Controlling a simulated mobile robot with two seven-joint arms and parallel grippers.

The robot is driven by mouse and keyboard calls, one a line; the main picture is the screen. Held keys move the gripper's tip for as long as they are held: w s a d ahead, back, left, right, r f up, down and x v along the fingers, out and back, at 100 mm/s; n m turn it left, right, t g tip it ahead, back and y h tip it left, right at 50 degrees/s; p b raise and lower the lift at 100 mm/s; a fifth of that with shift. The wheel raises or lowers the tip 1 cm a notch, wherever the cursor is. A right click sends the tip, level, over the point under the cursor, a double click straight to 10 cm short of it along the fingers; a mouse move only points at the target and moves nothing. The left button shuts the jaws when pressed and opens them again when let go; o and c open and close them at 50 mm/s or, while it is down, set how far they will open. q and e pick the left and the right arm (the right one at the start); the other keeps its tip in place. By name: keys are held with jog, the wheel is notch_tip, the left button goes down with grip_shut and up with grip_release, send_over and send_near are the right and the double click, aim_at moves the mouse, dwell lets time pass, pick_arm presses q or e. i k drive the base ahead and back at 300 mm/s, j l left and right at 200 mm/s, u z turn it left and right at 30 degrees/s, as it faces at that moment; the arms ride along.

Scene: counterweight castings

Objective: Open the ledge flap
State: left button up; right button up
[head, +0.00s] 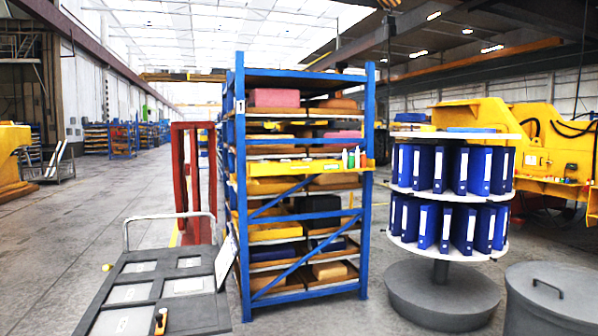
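A yellow ledge (290,168) runs across the front of a blue shelf rack (240,200) at middle height. Small bottles (355,157), some white and one green, stand at its right end. I cannot tell which part is the ledge flap, or whether it is open or shut. Neither of my grippers is in view.
A dark grey cart (145,268) with a metal handle stands at the lower left, a tilted panel (226,258) at its right. A round stand of blue binders (440,197) and a grey lidded drum (548,296) are at right.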

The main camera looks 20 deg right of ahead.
aim_at(320, 167)
jog(key=i+l+z, duration=0.4)
jog(key=i, duration=0.55)
jog(key=i+z, duration=0.45)
jog(key=i, duration=2.2)
